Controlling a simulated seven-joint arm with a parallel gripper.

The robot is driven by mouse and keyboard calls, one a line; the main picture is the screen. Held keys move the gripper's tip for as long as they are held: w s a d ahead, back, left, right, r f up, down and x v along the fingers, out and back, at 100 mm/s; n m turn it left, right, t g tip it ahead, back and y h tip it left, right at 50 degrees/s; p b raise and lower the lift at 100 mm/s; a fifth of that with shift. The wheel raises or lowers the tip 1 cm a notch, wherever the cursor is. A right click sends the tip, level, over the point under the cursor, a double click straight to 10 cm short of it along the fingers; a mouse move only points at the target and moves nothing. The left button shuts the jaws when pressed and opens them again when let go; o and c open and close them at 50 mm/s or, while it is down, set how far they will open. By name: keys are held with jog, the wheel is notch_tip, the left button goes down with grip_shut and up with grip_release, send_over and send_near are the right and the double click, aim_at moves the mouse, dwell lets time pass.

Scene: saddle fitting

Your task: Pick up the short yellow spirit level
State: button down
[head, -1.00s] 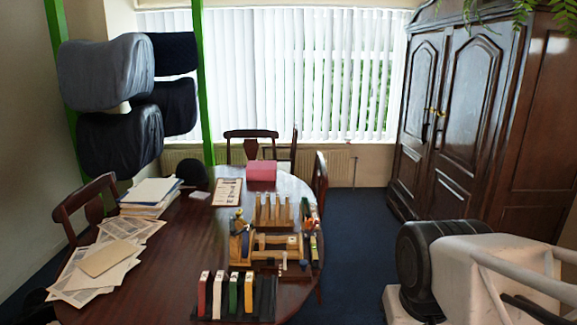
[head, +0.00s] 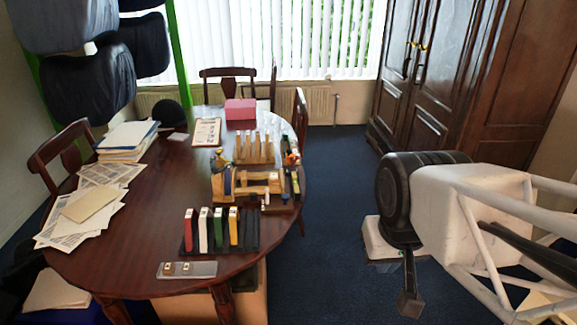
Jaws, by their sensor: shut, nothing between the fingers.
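A dark rack (head: 252,238) near the table's front edge holds thin upright pieces in red, white, green and yellow. The yellow upright piece (head: 233,227) stands to the right of the green one. It may be the short yellow spirit level, but I cannot tell at this size. Small yellow parts also show among the wooden items (head: 250,184) behind the rack. My gripper (head: 410,303) appears at the lower right, off the table's right side. It is shut and empty, well apart from the rack.
A grey plate with small fittings (head: 188,270) lies in front of the rack. A wooden pronged stand (head: 254,150), clipboard (head: 207,131) and pink box (head: 240,109) are farther back. Papers (head: 85,208) cover the left side. The table between papers and rack is clear.

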jog(key=c, duration=1.8)
grip_release()
jog(key=shift+c, duration=0.2)
jog(key=o, duration=1)
jog(key=shift+c, duration=0.2)
jog(key=shift+w, duration=0.1)
